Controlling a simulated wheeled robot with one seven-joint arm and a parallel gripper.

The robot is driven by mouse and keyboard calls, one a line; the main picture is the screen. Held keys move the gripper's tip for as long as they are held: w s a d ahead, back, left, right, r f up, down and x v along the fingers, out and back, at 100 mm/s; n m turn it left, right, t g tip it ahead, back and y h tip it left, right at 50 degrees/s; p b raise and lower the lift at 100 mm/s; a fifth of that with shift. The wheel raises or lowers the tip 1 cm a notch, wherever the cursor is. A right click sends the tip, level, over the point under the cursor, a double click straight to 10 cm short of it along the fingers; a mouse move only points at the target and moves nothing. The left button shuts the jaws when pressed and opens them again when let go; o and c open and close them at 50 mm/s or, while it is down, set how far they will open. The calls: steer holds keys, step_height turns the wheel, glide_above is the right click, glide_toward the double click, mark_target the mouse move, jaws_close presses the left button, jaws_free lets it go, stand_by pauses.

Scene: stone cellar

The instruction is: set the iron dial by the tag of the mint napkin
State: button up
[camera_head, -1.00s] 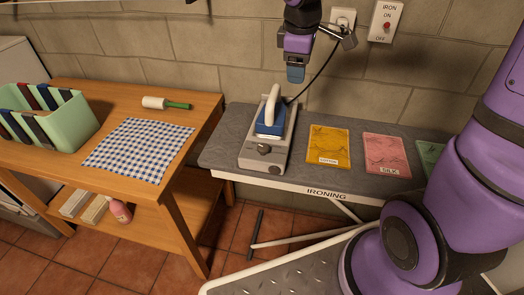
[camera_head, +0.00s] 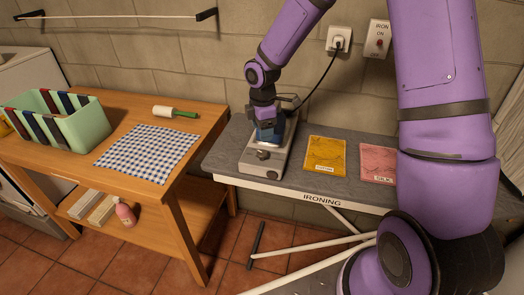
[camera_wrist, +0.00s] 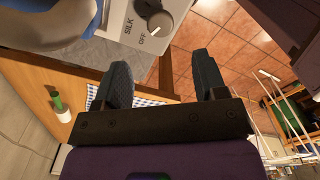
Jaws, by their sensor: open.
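The iron (camera_head: 292,121) rests on its grey base (camera_head: 255,171) at the left of the ironing board, largely covered by my gripper in the head view. The round dial (camera_head: 263,154) is on the base's front end. In the wrist view the dial (camera_wrist: 160,22) shows a white mark beside the word OFF; SILK is printed nearby. My gripper (camera_wrist: 163,82) is open and empty, its fingers short of the dial and apart from it. The mint napkin and its tag are hidden behind my arm. A yellow napkin (camera_head: 326,150) and a pink napkin (camera_head: 377,160) lie on the board.
A wooden table (camera_head: 120,190) stands left with a checked cloth (camera_head: 150,150), a green-handled roller (camera_head: 175,112) and a mint rack (camera_head: 85,132). The iron's cord runs to a wall socket (camera_head: 339,38). A wall switch (camera_head: 378,40) is beside it.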

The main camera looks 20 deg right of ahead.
mark_target(262, 152)
step_height(262, 152, down, 9)
steer(key=shift+r, duration=0.15)
stand_by(0.4)
steer(key=c, duration=0.9)
